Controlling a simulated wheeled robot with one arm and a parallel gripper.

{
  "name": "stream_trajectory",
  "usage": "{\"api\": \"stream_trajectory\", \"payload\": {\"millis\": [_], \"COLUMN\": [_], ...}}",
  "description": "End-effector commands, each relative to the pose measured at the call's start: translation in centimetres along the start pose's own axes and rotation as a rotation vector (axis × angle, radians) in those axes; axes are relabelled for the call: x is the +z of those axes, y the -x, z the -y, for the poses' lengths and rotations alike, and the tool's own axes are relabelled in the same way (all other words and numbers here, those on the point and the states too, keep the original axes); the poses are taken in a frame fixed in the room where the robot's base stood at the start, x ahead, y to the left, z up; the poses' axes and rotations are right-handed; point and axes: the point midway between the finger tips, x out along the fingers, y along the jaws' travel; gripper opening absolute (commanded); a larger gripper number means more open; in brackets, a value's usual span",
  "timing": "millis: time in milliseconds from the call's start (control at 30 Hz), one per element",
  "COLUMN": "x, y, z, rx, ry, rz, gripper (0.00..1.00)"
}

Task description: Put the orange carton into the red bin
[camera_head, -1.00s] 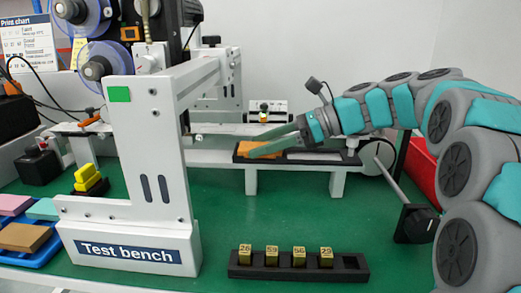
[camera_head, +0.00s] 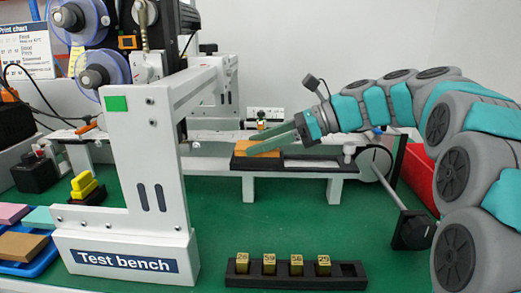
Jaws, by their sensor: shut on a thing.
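The orange carton (camera_head: 262,152) is a flat block at the left end of a dark plate on the white raised track, near the middle of the view. My gripper (camera_head: 262,146) reaches in from the right, with its long grey-green fingers at the carton, and is shut on it. The fingers hide part of the carton's top and far side. I cannot tell any gap between the carton and the plate. The red bin (camera_head: 417,176) stands at the right, mostly hidden behind my arm.
The white test bench frame (camera_head: 150,170) stands at left. A black holder (camera_head: 345,270) with several numbered gold blocks lies in front. A blue tray (camera_head: 45,262) with coloured blocks is at lower left. A black knob on a rod (camera_head: 412,230) stands before the bin.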

Motion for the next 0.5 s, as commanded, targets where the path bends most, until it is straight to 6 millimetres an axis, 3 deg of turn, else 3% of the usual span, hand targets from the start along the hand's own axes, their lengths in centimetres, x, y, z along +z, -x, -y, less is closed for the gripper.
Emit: {"api": "stream_trajectory", "payload": {"millis": [300,500], "x": [5.6,7.2], "y": [2.3,3.0], "z": [0.0,0.0], "rx": [0.0,-0.001], "ry": [0.005,0.001], "rz": [-0.001,0.001], "gripper": [0.09,0.09]}}
